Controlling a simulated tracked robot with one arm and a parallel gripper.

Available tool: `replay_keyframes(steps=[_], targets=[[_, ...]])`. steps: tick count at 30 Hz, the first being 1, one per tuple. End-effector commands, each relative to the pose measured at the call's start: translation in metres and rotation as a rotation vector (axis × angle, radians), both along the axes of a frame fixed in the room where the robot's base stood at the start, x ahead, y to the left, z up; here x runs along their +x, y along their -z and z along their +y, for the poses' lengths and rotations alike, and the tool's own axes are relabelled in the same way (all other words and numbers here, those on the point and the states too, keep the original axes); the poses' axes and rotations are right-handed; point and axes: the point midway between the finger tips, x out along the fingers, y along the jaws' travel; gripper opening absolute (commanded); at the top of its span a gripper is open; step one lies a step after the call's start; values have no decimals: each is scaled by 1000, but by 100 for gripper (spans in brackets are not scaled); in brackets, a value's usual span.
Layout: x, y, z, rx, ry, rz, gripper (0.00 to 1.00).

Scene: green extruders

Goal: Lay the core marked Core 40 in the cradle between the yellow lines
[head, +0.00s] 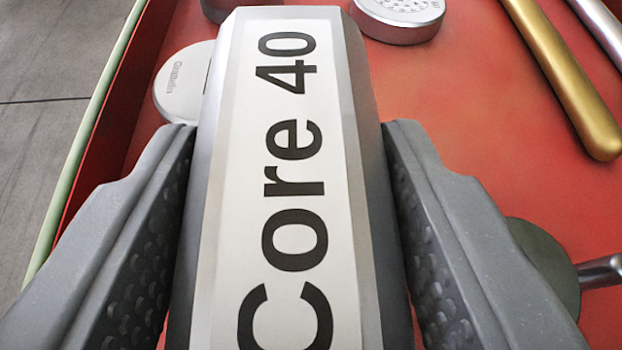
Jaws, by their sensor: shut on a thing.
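The core marked Core 40 (345,190) is a grey metal cylinder with a white label in black letters. It fills the middle of the head view, its length running from the near edge toward the top. My gripper (290,130) is shut on it, one grey finger on each side against its flanks. The near end of the core is cut off by the frame. The cradle and yellow lines are not in view.
Below is a red surface (465,100) with a pale green rim (75,190) at left and grey floor beyond. On it lie a silver disc (178,85), a perforated round piece (400,15), a gold rod (565,75), a silver rod (603,30) and a dark round part with a stem (545,260).

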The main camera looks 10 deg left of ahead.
Motion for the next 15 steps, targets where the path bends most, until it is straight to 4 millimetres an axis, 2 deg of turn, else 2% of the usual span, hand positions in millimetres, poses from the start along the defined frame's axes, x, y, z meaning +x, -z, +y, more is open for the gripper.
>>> replay_keyframes(steps=[8, 14, 15], targets=[[-1, 34, -1, 0, 2, 3, 9], [-1, 34, 0, -1, 0, 2, 9], [-1, 34, 0, 0, 0, 3, 50]])
